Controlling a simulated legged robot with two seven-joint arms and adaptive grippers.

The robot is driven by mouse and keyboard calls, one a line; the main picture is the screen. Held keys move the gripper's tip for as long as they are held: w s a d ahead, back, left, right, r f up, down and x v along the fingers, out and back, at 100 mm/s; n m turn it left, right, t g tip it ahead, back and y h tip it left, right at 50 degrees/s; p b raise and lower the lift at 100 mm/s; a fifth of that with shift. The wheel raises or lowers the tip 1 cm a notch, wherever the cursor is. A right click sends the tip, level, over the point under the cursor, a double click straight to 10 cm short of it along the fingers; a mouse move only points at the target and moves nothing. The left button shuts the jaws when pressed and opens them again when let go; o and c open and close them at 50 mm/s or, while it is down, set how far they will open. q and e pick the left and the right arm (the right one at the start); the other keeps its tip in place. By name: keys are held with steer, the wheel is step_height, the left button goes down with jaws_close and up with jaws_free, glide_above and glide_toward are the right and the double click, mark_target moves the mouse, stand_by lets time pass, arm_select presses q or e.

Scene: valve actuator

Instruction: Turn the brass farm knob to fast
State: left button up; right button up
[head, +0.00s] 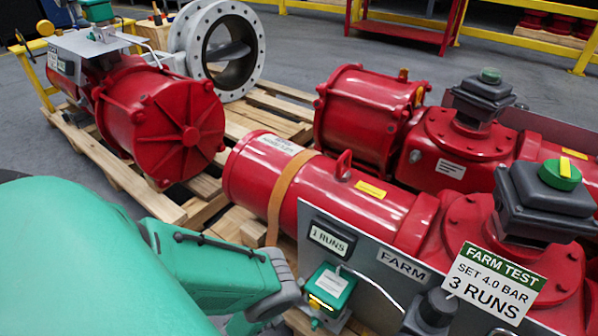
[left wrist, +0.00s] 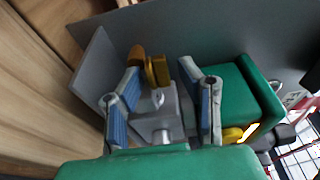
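The brass knob (left wrist: 156,70) shows in the left wrist view as a gold piece on a grey metal fitting (left wrist: 158,122), beside a green box (left wrist: 245,92). My left gripper (left wrist: 158,82) has its two blue-padded fingers apart, one on each side of the fitting. The knob lies between or just beyond the fingertips; contact cannot be told. In the head view my left gripper (head: 284,288) is low, left of the green box (head: 330,288) on the panel marked FARM (head: 403,265). The knob is hidden there, and no fast mark is readable. My right gripper is not in view.
A counter (head: 331,241) reads "1 RUNS". A sign (head: 492,283) reads "FARM TEST, SET 4.0 BAR, 3 RUNS". A thin metal tube and a dark round fitting (head: 433,308) stand close right of the green box. Red actuators (head: 330,200) rest on wooden pallets (head: 128,182).

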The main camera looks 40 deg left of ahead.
arm_select(q)
steer(key=shift+w, duration=0.3)
jaws_close()
steer(key=n+y, duration=0.1)
steer(key=y, duration=0.1)
steer(key=n+y, duration=0.2)
steer(key=y, duration=0.1)
steer(key=n+y, duration=0.2)
steer(key=shift+d+g+y, duration=0.3)
steer(key=shift+y, duration=0.1)
jaws_free()
steer(key=shift+r, duration=0.1)
